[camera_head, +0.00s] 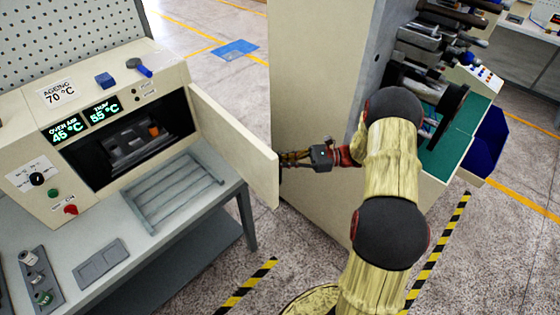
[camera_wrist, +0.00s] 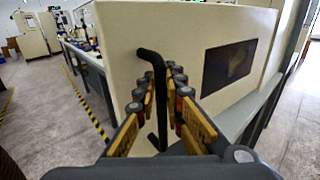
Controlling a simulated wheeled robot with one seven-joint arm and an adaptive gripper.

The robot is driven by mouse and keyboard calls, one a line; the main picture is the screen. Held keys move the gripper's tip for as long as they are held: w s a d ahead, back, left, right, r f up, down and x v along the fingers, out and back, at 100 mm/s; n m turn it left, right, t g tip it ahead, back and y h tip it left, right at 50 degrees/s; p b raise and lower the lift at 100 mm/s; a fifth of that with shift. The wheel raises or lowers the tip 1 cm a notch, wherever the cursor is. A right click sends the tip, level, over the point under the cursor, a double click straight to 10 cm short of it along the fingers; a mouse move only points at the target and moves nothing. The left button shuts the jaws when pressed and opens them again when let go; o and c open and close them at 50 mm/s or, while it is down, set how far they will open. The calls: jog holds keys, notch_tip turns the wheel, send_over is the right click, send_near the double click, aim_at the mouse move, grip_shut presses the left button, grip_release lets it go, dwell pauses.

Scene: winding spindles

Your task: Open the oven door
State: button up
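The oven (camera_head: 30,160) is a cream box on a grey bench at the left of the head view, its dark cavity exposed. Its cream door (camera_head: 238,148) is swung out from the right side of the opening. My gripper (camera_head: 288,158) is on the door's outer side near its free edge, partly hidden behind the door. In the wrist view, a black bar handle (camera_wrist: 158,98) stands in front of a cream face with a dark window. My gripper (camera_wrist: 164,72) has its fingers apart on either side of the handle, with a gap visible at the right.
A metal rack (camera_head: 172,190) lies on the bench before the opening. A tall cream cabinet (camera_head: 315,75) with spindles (camera_head: 435,45) stands right of the door, close to my arm. Speckled floor between them is clear, with striped tape (camera_head: 245,290).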

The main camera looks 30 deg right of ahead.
jog(key=o, duration=0.4)
jog(key=shift+r, duration=0.1)
notch_tip(320, 180, up, 10)
jog(key=shift+f, duration=0.1)
dwell(0.4)
jog(key=shift+c, duration=0.4)
